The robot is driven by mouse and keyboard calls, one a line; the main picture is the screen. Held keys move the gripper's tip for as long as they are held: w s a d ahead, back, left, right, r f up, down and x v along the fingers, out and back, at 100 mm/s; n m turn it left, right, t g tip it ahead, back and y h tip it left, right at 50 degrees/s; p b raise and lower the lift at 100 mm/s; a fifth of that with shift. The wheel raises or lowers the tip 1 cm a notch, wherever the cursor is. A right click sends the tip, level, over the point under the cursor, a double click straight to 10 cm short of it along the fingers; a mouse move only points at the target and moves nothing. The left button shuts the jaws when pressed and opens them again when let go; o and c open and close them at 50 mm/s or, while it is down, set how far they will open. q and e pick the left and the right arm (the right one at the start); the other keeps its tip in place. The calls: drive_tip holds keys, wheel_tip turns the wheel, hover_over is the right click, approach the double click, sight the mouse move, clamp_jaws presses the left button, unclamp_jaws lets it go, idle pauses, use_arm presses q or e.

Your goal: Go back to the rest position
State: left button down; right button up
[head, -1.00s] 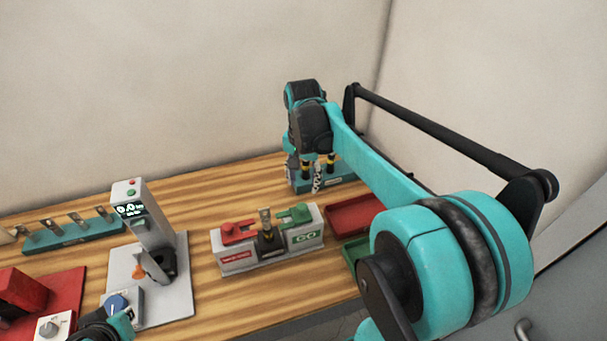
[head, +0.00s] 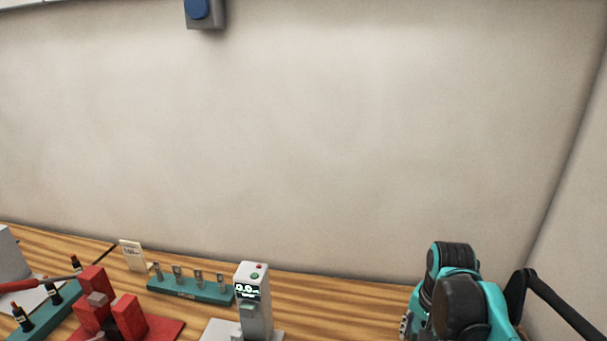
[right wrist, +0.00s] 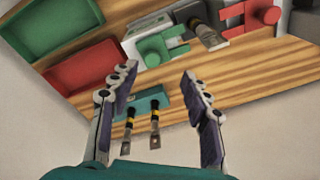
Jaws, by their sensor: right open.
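My right arm (head: 460,290) shows at the lower right of the head view, over the table's right end. Its gripper is mostly hidden there. In the right wrist view my right gripper (right wrist: 159,72) is open, its two fingers spread and nothing between the pads. My left gripper is out of view.
The wooden table (head: 330,287) holds a grey tester with a display (head: 252,300), a teal rack of metal pieces (head: 190,289) and a red fixture (head: 128,318). The right wrist view shows a green tray (right wrist: 60,35), a red tray (right wrist: 82,68) and a green clamp (right wrist: 163,45).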

drive_tip(key=s+a+f+n+t+b, duration=0.3)
drive_tip(key=s+a+f+n+b, duration=0.1)
drive_tip(key=f, duration=0.4)
drive_tip(key=s+a+f+n+t+b, duration=0.2)
drive_tip(key=s+a+f+n+b, duration=0.2)
drive_tip(key=f, duration=0.4)
drive_tip(key=shift+s+a+f+n+t+b, duration=0.15)
drive_tip(key=shift+s+a+n+t+b, duration=0.2)
drive_tip(key=shift+a+n+b, duration=0.6)
